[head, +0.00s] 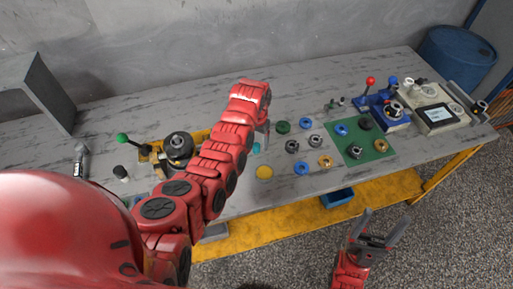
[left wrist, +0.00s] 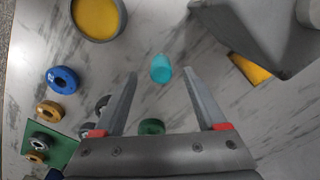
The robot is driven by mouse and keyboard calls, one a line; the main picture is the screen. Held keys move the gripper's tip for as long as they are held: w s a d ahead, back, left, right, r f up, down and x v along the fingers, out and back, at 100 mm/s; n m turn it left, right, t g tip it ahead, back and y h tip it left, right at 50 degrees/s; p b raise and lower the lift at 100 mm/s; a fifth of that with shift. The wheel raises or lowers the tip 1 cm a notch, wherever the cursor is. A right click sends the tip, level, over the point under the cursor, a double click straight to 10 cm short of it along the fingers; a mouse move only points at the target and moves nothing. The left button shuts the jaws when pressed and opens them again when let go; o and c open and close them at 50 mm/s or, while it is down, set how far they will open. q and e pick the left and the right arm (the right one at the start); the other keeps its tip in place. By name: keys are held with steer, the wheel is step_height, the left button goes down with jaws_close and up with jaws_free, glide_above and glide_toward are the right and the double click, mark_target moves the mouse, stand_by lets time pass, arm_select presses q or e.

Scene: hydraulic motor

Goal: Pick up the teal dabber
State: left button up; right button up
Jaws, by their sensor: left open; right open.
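The teal dabber (left wrist: 161,68) stands on the grey marbled table in the left wrist view, a little beyond and between my left gripper's open fingers (left wrist: 157,95). Nothing is between those fingers. In the head view the dabber (head: 257,148) shows only as a small teal bit beside my left arm, mostly hidden by it. My left gripper (head: 266,134) is mostly hidden behind its wrist there. My right gripper (head: 379,228) is open and empty, in front of the table over the floor.
A yellow-filled round dish (head: 264,172) is near the dabber. Several rings and a green mat (head: 360,150) lie to the right. A black round part (head: 178,147) and a green-knobbed lever (head: 123,138) stand left. A blue-based red-knobbed device (head: 385,112) is at the right.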

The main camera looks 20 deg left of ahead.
mark_target(257, 144)
arm_select(q)
steer(key=shift+f+p, duration=0.45)
steer(key=shift+f, duration=0.25)
steer(key=shift+s+f, duration=0.1)
steer(key=shift+f, duration=1.5)
jaws_close()
